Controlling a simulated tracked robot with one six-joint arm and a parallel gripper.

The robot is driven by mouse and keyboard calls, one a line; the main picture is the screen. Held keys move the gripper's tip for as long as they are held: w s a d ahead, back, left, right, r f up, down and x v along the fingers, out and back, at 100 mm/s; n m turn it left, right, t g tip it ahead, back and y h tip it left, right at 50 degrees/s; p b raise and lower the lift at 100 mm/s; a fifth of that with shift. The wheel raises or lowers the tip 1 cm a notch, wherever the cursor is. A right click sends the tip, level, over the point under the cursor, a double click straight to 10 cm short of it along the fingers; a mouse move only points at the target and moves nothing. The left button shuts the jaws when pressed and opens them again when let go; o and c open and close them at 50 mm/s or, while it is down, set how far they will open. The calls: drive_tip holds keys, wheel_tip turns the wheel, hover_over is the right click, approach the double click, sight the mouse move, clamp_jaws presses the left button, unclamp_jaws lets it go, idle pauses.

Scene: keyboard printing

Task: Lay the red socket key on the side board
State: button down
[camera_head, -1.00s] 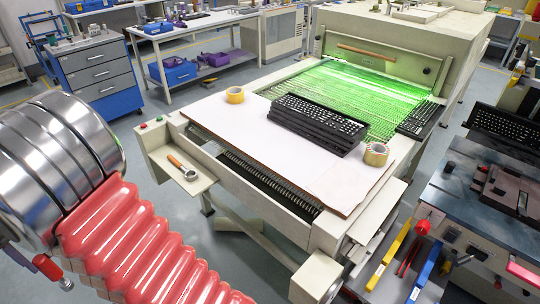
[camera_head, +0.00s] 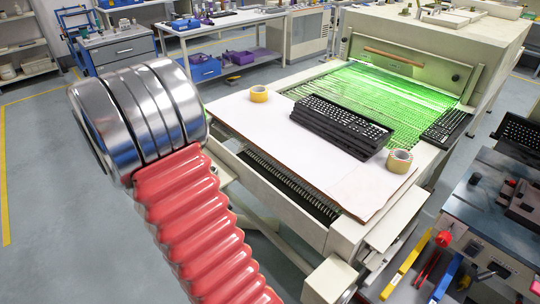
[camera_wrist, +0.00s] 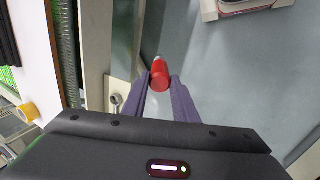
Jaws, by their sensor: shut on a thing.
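The red socket key (camera_wrist: 160,82) is between the two purple-grey fingers of my gripper (camera_wrist: 160,78) in the wrist view. The fingers are shut on it, and its small metallic tip points away from the wrist. The pale side board (camera_wrist: 121,85) shows just left of the fingers, with a tool with a round metal end (camera_wrist: 117,100) lying on it. The key appears to the right of the board, over the grey floor. In the head view my arm covers most of the side board, and neither the gripper nor the key can be made out.
The printing machine bed (camera_head: 290,125) carries a stack of black keyboards (camera_head: 340,125) and tape rolls (camera_head: 259,94) (camera_head: 399,160). A bench with coloured-handle tools (camera_head: 405,265) stands at the right. The floor (camera_head: 60,200) at the left is open.

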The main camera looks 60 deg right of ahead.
drive_tip(key=s+d+g+h, duration=0.1)
drive_tip(key=s+d+h, duration=0.3)
drive_tip(key=s+d, duration=0.6)
drive_tip(key=s+d+g+h, duration=0.2)
drive_tip(key=s+d+h, duration=0.2)
drive_tip(key=s+d, duration=0.6)
drive_tip(key=s+d+g+h, duration=0.2)
drive_tip(key=s+d+h, duration=0.2)
drive_tip(key=s+d, duration=0.7)
drive_tip(key=shift+s+d+f+h, duration=0.1)
drive_tip(key=shift+d+f+h, duration=0.1)
drive_tip(key=shift+d, duration=0.9)
drive_tip(key=shift+d+f+h, duration=0.1)
drive_tip(key=shift+d+h, duration=0.1)
drive_tip(key=shift+d, duration=0.85)
drive_tip(key=shift+f, duration=0.2)
